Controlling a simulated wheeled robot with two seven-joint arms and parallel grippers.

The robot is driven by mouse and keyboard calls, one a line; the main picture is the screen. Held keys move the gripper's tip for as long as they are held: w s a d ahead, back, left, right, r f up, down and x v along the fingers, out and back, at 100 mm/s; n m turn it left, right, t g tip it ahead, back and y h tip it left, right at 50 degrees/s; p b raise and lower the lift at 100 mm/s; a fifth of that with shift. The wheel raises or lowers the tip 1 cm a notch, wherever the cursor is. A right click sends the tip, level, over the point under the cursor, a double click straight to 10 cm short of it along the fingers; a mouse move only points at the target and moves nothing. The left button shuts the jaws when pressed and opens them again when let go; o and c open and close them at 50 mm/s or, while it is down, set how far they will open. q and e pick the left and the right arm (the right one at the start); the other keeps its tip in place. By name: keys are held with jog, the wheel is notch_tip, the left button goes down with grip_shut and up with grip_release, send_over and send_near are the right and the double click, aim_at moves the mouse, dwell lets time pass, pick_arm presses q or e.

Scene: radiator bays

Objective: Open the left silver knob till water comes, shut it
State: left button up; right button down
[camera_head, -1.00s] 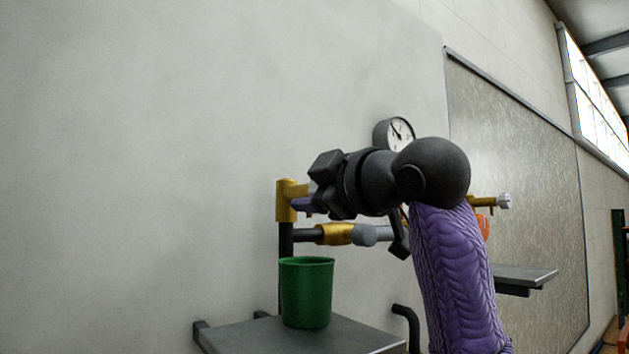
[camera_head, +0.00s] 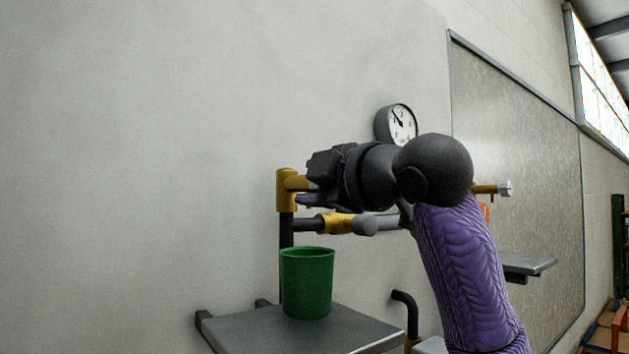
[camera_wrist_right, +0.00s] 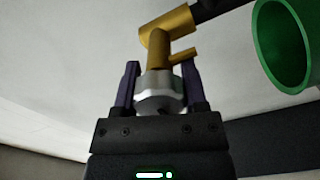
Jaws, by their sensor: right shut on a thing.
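The left silver knob (camera_wrist_right: 160,92) sits at the end of a brass valve (camera_wrist_right: 168,30) in the right wrist view. My right gripper (camera_wrist_right: 160,80) has its purple fingers on either side of the knob and is shut on it. In the head view my right gripper (camera_head: 309,200) reaches left to the brass elbow (camera_head: 286,190), and its body hides the knob. The short brass spout (camera_wrist_right: 184,54) shows no water that I can see. A green cup (camera_head: 307,283) stands upright below the valve; its inside bottom is hidden. My left gripper is not in view.
The cup stands on a grey shelf (camera_head: 290,335). A round gauge (camera_head: 402,123) is behind my right arm. Another silver knob (camera_head: 505,188) is farther right, above a second shelf (camera_head: 527,264). The wall at left is clear.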

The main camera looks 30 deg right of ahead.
jog(key=shift+c, duration=0.7)
grip_release()
jog(key=s+b, duration=0.3)
jog(key=s, duration=0.7)
jog(key=shift+d+b, duration=0.3)
jog(key=shift+d, duration=0.05)
